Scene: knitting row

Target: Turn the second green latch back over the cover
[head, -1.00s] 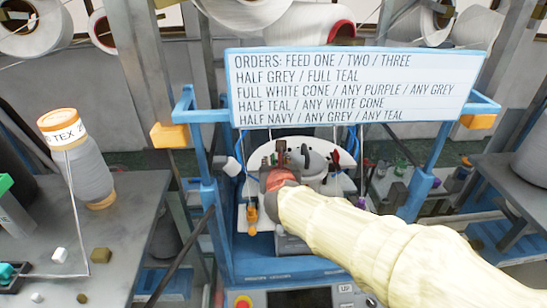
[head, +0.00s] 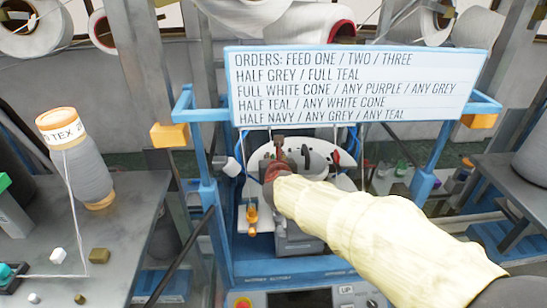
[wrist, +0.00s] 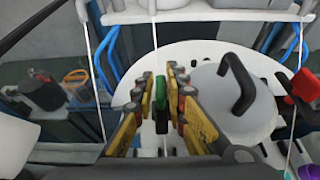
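My gripper (wrist: 162,82) is open, its two yellow fingers with grey and reddish tips pointing at the white plate. The green latch (wrist: 160,92) stands upright in the gap between the fingers; I cannot tell whether either finger touches it. The grey round cover (wrist: 232,108) with its black arched handle lies just right of the fingers. In the head view my gripper (head: 277,152) is over the middle of the machine, and the latch is hidden there behind my gripper and arm. Part of the cover (head: 318,163) shows to its right.
A white curved plate (wrist: 190,53) lies around the cover, with a red part (wrist: 305,85) at right. White yarn strands and blue tubes run close by on both sides. A blue frame (head: 208,195) and the orders sign (head: 350,88) stand around and above the work area.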

